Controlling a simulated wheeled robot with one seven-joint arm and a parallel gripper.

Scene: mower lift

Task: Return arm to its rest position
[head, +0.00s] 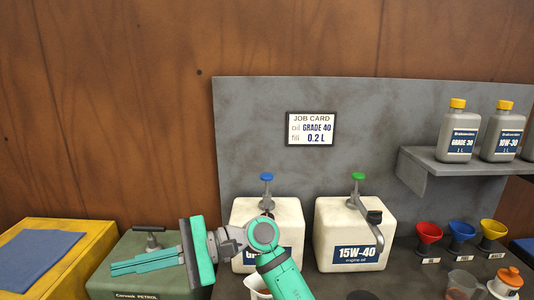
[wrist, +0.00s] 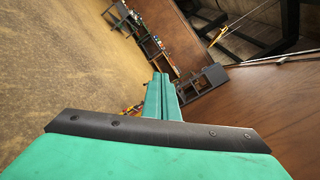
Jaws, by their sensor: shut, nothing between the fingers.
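My gripper (head: 146,262) shows in the head view at the lower left, on the end of my green and grey arm. Its fingers are together and point left, with nothing between them. They pass in front of the green petrol can (head: 150,248). In the wrist view the shut fingers (wrist: 162,97) stick out past a dark plate, with the floor and a brown wall beyond. My arm hides part of the white oil container with the blue tap (head: 267,216).
A second white container, marked 15W-40 (head: 352,236), stands to the right. A yellow box (head: 90,245) with a blue cloth (head: 38,259) is at far left. Grey bottles (head: 460,130) stand on a shelf (head: 445,165). Coloured funnels (head: 429,234) and a clear cup (head: 461,284) are at right.

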